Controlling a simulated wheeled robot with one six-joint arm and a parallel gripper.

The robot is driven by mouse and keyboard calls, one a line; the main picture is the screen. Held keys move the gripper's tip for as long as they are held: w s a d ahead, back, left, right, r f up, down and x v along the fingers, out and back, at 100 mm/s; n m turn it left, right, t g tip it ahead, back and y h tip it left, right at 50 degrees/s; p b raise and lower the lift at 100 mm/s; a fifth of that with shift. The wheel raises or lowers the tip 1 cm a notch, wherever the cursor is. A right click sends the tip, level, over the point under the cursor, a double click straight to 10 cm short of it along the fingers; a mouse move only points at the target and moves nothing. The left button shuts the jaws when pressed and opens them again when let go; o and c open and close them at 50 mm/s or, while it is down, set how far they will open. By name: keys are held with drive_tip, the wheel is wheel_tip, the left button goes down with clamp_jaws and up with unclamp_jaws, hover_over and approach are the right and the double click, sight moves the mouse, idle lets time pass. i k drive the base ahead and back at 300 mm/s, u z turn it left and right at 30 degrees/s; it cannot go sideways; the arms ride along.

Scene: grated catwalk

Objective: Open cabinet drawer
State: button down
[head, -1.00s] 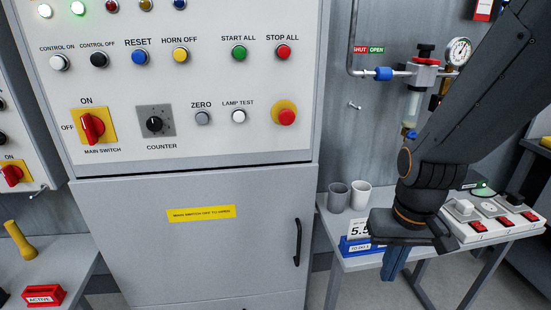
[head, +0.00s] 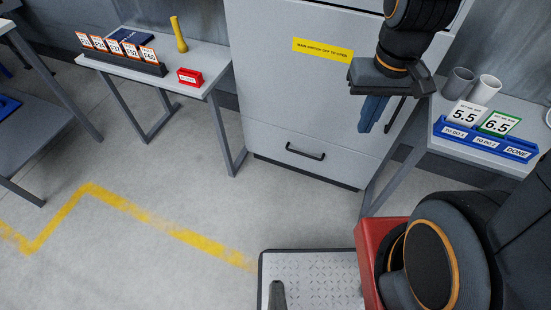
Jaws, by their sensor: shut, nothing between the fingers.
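The grey cabinet (head: 285,95) stands at the top middle of the head view. Its drawer (head: 275,138) is at the bottom and is closed, with a black horizontal bar handle (head: 305,152). Above it is the cabinet door with a yellow label reading "MAIN SWITCH OFF TO OPEN" (head: 322,50). The door's black vertical handle (head: 397,112) is partly behind my gripper. My gripper (head: 370,125) is shut and empty. It hangs pointing down in front of the door's right side, up and to the right of the drawer handle, apart from it in the picture.
A table at left holds a number-card rack (head: 120,55), a yellow object (head: 179,35) and a red block (head: 189,77). A table at right holds two cups (head: 485,89) and a blue card tray (head: 485,140). The floor before the drawer is clear down to my base.

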sight(357, 168)
drive_tip(key=u, duration=1.55)
drive_tip(key=k, duration=0.65)
drive_tip(key=z, duration=0.55)
